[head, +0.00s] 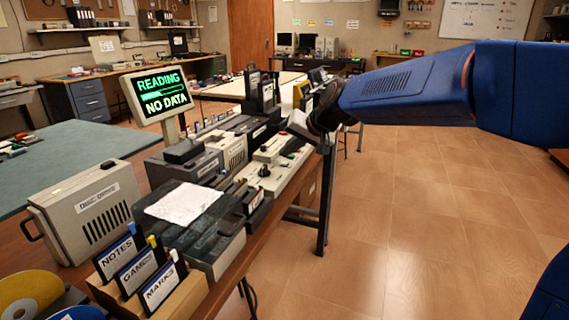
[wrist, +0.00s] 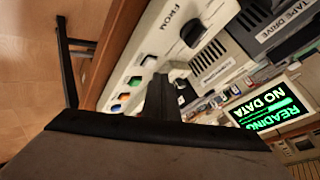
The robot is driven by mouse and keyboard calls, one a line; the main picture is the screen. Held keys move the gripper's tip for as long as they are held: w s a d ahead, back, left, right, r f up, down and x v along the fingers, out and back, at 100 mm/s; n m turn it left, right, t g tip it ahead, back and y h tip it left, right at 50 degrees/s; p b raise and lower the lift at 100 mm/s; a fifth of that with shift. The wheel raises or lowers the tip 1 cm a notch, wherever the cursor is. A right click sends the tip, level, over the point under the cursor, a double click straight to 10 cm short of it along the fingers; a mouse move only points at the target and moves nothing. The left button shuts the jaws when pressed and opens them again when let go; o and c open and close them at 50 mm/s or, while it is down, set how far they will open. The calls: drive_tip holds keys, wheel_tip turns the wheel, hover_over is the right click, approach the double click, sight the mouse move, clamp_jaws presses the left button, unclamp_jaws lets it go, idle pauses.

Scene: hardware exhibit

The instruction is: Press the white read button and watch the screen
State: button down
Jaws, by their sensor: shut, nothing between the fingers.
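The screen (head: 158,93) stands on a post at the bench's back left and reads "READING" and "NO DATA" in green, with a bar between the lines. It also shows upside down in the wrist view (wrist: 268,112). The cream control panel (head: 285,172) has a black knob and a row of coloured buttons. A white button (wrist: 149,60) sits at the knob end of that row in the wrist view. My gripper (head: 298,125) is shut and empty over the panel's far end. Its fingers (wrist: 162,92) are beside the button row; I cannot tell whether they touch a button.
A grey tape drive (wrist: 275,20) and other grey units crowd the bench behind the panel. A dark case with white paper (head: 184,203) and a rack of labelled disks (head: 138,270) stand nearer. The tiled floor (head: 430,220) to the right is clear.

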wheel_tip(320, 180, up, 5)
idle(0.8)
idle(0.4)
drive_tip(key=s+d+f+h, duration=0.2)
drive_tip(key=s+d+f, duration=0.4)
drive_tip(key=s+d, duration=0.4)
drive_tip(key=s+d+f+g+h, duration=0.1)
drive_tip(key=s+d+f+h, duration=0.1)
drive_tip(key=s+d+f, duration=0.4)
drive_tip(key=s+d+f+h, duration=0.2)
drive_tip(key=s+d+f, duration=0.4)
drive_tip(key=s+d, duration=0.9)
drive_tip(key=s, duration=0.7)
drive_tip(key=shift+s+d+g+h, duration=0.3)
drive_tip(key=shift+s, duration=0.1)
